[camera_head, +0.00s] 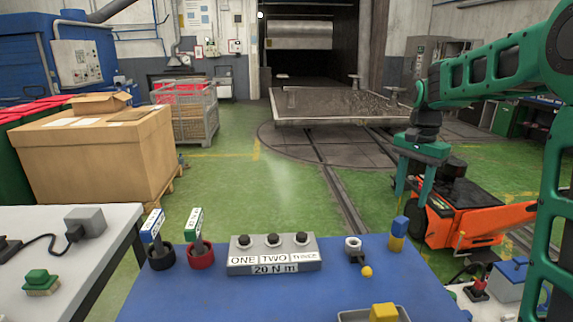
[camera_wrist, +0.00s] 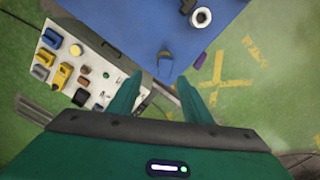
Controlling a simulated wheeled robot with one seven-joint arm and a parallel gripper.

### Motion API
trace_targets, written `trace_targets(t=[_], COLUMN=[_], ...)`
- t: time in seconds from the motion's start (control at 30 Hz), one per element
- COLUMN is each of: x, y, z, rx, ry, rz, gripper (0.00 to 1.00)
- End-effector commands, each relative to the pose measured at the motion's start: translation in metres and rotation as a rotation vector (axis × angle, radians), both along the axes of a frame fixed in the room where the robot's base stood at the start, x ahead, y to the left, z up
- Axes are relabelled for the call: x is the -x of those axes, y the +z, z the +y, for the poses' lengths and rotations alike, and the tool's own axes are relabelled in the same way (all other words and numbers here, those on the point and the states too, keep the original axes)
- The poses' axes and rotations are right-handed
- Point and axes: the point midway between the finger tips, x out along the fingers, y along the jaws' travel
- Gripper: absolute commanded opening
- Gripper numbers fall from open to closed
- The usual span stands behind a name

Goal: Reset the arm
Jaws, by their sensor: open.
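My green arm reaches in from the right in the head view. My gripper (camera_head: 413,190) points down, beyond the far right edge of the blue table (camera_head: 210,295) and in front of the orange vehicle. In the wrist view my gripper (camera_wrist: 162,92) has its two fingers spread, with nothing between them. The blue table top (camera_wrist: 150,20) shows past the fingertips there.
On the blue table stand a grey block (camera_head: 275,262) labelled ONE, TWO, THREE, two labelled tools in rings, and a blue-yellow piece (camera_head: 398,235). An orange vehicle (camera_head: 475,212) stands right. Cardboard boxes (camera_head: 95,150) are left.

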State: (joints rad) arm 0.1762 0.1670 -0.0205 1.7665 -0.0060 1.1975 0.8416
Motion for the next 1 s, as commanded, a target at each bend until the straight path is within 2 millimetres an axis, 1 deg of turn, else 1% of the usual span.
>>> trace_targets(t=[0.1, 0.27, 0.4, 0.47, 0.5, 0.67, 0.7, 0.8, 0.9, 1.0], x=[0.032, 0.089, 0.14, 0.161, 0.176, 0.233, 0.247, 0.281, 0.309, 0.328], y=[0.004, 0.003, -0.002, -0.006, -0.009, -0.024, -0.029, -0.041, -0.054, -0.064], z=[-0.007, -0.018, -0.024, -0.026, -0.027, -0.027, -0.026, -0.023, -0.02, -0.017], rx=[0.008, 0.016, 0.017, 0.018, 0.016, 0.011, 0.008, 0.002, -0.006, -0.01], ry=[0.036, 0.108, 0.173, 0.2, 0.22, 0.298, 0.318, 0.368, 0.412, 0.445], rz=[-0.002, 0.0, 0.004, 0.005, 0.004, 0.005, 0.005, 0.004, 0.003, 0.001], gripper=[0.45, 0.45, 0.45, 0.45, 0.45, 0.45, 0.45, 0.45, 0.45, 0.45])
